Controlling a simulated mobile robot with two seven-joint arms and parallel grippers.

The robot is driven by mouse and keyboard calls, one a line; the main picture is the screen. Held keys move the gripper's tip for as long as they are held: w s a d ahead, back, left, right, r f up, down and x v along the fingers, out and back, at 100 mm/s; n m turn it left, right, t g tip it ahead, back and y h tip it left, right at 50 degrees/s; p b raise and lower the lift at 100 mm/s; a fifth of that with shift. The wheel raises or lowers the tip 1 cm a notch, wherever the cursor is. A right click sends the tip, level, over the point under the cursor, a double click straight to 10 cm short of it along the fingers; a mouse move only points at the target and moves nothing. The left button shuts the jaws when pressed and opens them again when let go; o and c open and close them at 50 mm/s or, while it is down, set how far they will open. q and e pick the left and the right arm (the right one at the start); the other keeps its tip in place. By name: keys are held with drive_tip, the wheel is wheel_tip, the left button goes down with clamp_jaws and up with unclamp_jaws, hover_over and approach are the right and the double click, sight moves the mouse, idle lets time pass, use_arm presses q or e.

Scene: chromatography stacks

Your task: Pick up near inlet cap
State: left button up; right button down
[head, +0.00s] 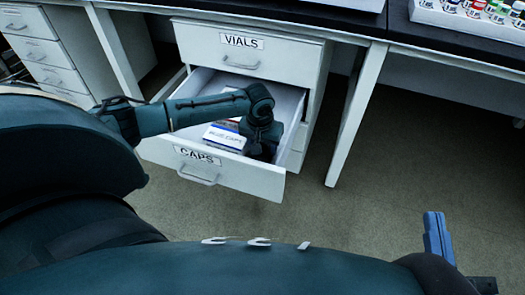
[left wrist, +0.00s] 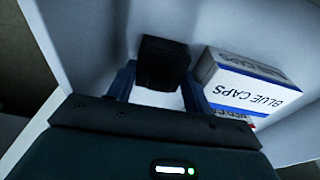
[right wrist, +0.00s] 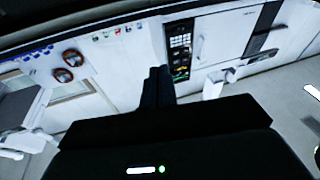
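A black block-shaped piece, perhaps the near inlet cap (left wrist: 162,62), is inside the open CAPS drawer in the left wrist view. My left gripper (left wrist: 161,82) reaches down into this drawer with its blue fingers on either side of the black piece. I cannot tell whether the fingers press on it. In the head view my left gripper (head: 262,140) hides that piece. My right gripper (right wrist: 158,88) has its fingers together and looks empty. It also shows at the lower right of the head view (head: 437,236), well away from the drawer.
The CAPS drawer (head: 215,174) is pulled out below the closed VIALS drawer (head: 245,52). A BLUE CAPS box (left wrist: 248,90) stands close beside the left gripper's right finger. The drawer walls are close by. The floor (head: 350,215) right of the drawer is clear.

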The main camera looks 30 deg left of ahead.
use_arm(q)
drive_tip(key=shift+c, duration=1.2)
